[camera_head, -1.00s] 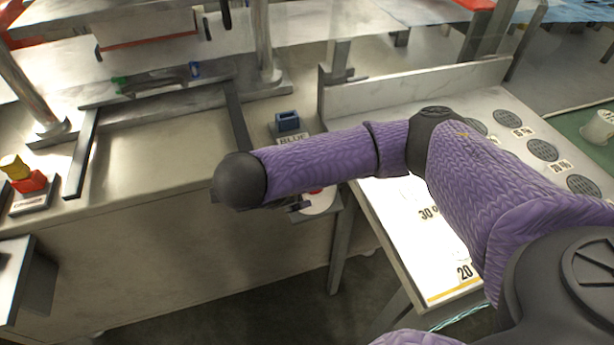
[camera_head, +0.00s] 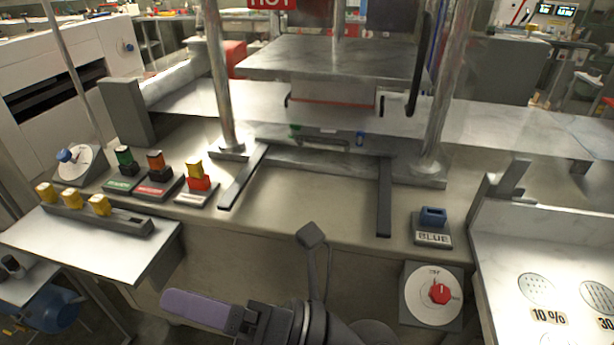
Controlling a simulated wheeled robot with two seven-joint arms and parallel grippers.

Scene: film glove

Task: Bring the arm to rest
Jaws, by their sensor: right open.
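My right gripper (camera_head: 240,272) shows at the bottom middle, low in front of the bench. It is open, with nothing seen between its fingers. One part with a flat purple face points left. A thin dark part with a square tip stands up towards the bench front. Its dark wrist is cut off by the bottom edge. My left gripper is not in view.
The metal press bench (camera_head: 310,205) lies ahead, with dark rails and upright posts. A blue switch (camera_head: 432,217) and red dial (camera_head: 440,293) are on the right. Several coloured switches and a white side shelf (camera_head: 85,245) are on the left. A perforated panel (camera_head: 550,235) is far right.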

